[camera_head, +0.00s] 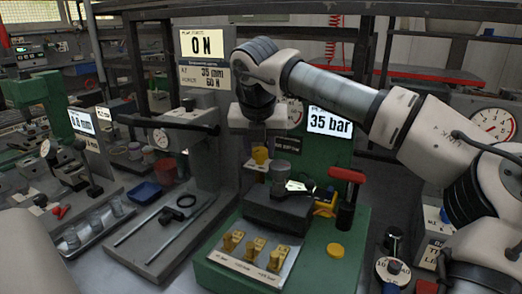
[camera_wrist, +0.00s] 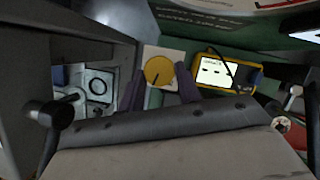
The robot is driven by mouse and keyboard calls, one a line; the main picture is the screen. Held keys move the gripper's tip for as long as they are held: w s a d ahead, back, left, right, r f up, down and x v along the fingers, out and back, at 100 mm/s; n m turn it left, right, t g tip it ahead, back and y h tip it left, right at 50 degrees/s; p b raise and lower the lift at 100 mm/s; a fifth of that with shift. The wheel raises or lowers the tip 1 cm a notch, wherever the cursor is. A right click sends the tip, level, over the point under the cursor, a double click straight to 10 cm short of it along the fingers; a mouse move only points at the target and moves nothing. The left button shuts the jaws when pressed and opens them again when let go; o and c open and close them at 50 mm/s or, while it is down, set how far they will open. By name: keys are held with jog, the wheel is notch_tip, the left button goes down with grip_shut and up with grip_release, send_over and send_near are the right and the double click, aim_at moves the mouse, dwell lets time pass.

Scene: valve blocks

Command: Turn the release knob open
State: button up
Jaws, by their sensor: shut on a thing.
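The release knob (camera_wrist: 158,70) looks to be the round yellow knob with a dark pointer line in the wrist view. It sits on a pale plate, and its line points down and slightly right. The dark fingers of my gripper (camera_wrist: 160,86) are at its left and right sides, closed on it. In the head view a yellow knob (camera_head: 260,155) shows just below my wrist, with my gripper (camera_head: 260,142) partly hidden there. A display (camera_head: 330,122) on the green panel behind reads 35 bar.
A red-handled lever (camera_head: 347,176) stands to the right on the green base (camera_head: 320,262). A yellow meter (camera_wrist: 226,73) is close right of the knob in the wrist view. A grey block (camera_head: 278,208) and a plate with yellow fittings (camera_head: 254,245) lie in front.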

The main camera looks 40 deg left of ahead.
jog(key=shift+a+m+t+h, duration=0.15)
jog(key=shift+m+h, duration=0.15)
jog(key=shift+m, duration=0.55)
jog(key=shift+a+m+t+h, duration=0.15)
jog(key=shift+m+h, duration=0.15)
jog(key=shift+m, duration=0.55)
jog(key=shift+d, duration=0.1)
jog(key=o, duration=1)
jog(key=shift+c, duration=0.2)
jog(key=shift+s, duration=0.1)
jog(key=p+v, duration=0.2)
jog(key=v, duration=1.1)
jog(key=shift+r, duration=0.4)
jog(key=shift+s+f, duration=0.1)
